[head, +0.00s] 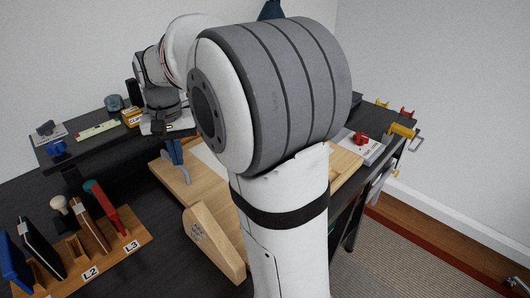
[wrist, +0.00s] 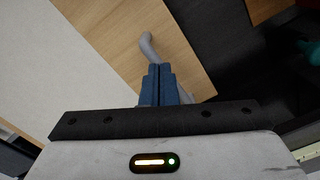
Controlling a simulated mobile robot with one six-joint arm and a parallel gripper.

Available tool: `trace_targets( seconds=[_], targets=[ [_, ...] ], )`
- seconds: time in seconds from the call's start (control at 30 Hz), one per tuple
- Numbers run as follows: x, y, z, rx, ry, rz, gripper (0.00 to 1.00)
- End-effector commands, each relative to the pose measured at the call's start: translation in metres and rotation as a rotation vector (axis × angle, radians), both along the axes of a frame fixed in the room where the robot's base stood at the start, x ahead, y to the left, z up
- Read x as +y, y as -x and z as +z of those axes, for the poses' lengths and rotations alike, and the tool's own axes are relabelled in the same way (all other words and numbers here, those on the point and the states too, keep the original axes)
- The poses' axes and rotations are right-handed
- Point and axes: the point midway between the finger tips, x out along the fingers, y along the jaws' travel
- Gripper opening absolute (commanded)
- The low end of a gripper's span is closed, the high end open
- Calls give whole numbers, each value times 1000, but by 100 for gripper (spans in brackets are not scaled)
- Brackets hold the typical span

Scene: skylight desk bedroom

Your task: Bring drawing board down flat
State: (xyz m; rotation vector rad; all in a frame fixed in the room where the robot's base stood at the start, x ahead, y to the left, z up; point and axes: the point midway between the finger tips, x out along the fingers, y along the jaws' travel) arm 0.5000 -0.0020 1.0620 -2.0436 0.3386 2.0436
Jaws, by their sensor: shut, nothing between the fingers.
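The drawing board is pale wood (head: 171,178) with a white sheet (head: 207,158) on it; my arm hides its middle. In the wrist view its wood (wrist: 115,30) and pale sheet (wrist: 55,75) fill the upper left. A grey curved lever-like piece (wrist: 148,46) shows just beyond my fingertips, and in the head view (head: 185,176) below them. My gripper (head: 173,153) is shut and empty, over the board's left part. Its blue fingers (wrist: 158,72) are together; whether they touch the grey piece is unclear. A wooden side piece with dark holes (head: 208,240) stands in front. The board's tilt is hard to judge.
A wooden rack (head: 118,250) with several upright tools stands at the front left. A raised dark shelf (head: 85,150) holds small items at the back left. A pale tray with a red item (head: 361,140) and yellow clamps (head: 402,131) are at the right. The dark desk's front left is partly bare.

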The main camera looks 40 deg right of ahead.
Motion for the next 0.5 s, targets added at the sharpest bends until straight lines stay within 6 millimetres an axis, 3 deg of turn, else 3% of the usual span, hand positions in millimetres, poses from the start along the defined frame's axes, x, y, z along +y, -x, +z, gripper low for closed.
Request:
trace_targets(
  seconds=[0.3, 0.5],
  targets=[
    [0, 0, -11, 2, 0, 0, 0],
    [0, 0, -4, 1, 0, 0, 0]
  ],
)
